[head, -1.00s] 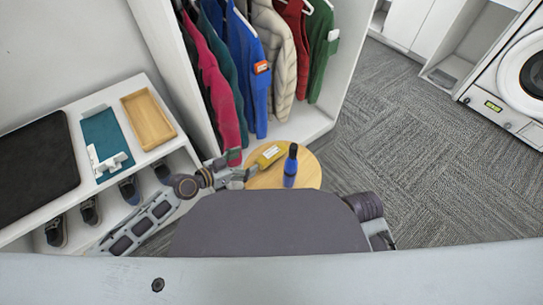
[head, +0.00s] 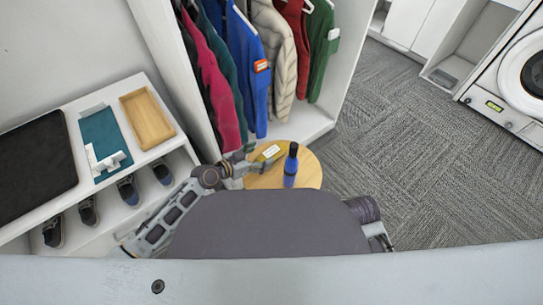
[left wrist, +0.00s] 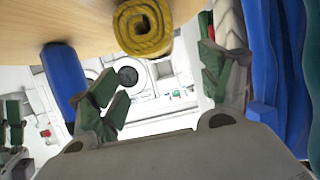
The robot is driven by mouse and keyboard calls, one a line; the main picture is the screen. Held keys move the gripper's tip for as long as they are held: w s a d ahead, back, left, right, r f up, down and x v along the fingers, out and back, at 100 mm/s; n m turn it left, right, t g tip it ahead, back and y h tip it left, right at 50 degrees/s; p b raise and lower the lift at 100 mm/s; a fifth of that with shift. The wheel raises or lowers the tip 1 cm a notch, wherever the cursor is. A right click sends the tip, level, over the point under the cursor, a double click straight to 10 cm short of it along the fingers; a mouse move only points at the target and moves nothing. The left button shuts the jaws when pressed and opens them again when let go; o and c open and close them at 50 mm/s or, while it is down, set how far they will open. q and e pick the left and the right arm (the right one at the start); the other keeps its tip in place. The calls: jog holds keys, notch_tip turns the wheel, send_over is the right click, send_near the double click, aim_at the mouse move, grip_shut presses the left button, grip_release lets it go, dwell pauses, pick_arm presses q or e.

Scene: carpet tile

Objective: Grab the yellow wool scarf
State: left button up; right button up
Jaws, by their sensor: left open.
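The yellow wool scarf (head: 269,152) lies rolled up on a small round wooden table (head: 270,182). In the left wrist view the end of its spiral roll (left wrist: 143,25) shows at the top. My left gripper (head: 250,158) is at the table's left edge, beside the near end of the scarf, and covers part of it. In the left wrist view its two green-padded fingers (left wrist: 160,75) are apart, with nothing between them; the scarf is beyond the fingertips.
A dark blue bottle (head: 291,168) stands on the table right of the scarf; it also shows in the left wrist view (left wrist: 65,80). Hanging clothes (head: 250,75) are close behind. A white shoe shelf (head: 150,155) is at left. Carpet at right is clear.

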aim_at(268, 154)
pick_arm(q)
jog(key=shift+w+d, duration=0.1)
jog(key=shift+d, duration=0.05)
pick_arm(e)
jog(key=shift+s+f, duration=0.15)
jog(key=shift+f, duration=0.2)
pick_arm(q)
jog(key=shift+f, duration=0.1)
pick_arm(e)
jog(key=shift+r, duration=0.15)
pick_arm(q)
jog(key=shift+d, duration=0.1)
jog(key=shift+w+d+f, duration=0.3)
jog(key=shift+f, duration=0.05)
jog(key=shift+w+d+f+b, duration=0.3)
jog(key=shift+d+f+b, duration=0.1)
jog(key=shift+d+b, duration=0.1)
jog(key=shift+x, duration=0.95)
jog(key=shift+w+d+f+b, duration=0.15)
jog(key=shift+w+d+b, duration=0.05)
jog(key=shift+b, duration=0.15)
pick_arm(e)
jog(key=f, duration=0.1)
jog(key=a+f, duration=0.1)
jog(key=f, duration=0.1)
jog(key=shift+f+y, duration=0.25)
jog(key=shift+y, duration=0.05)
jog(key=shift+w+r, duration=0.1)
jog(key=shift+w, duration=0.15)
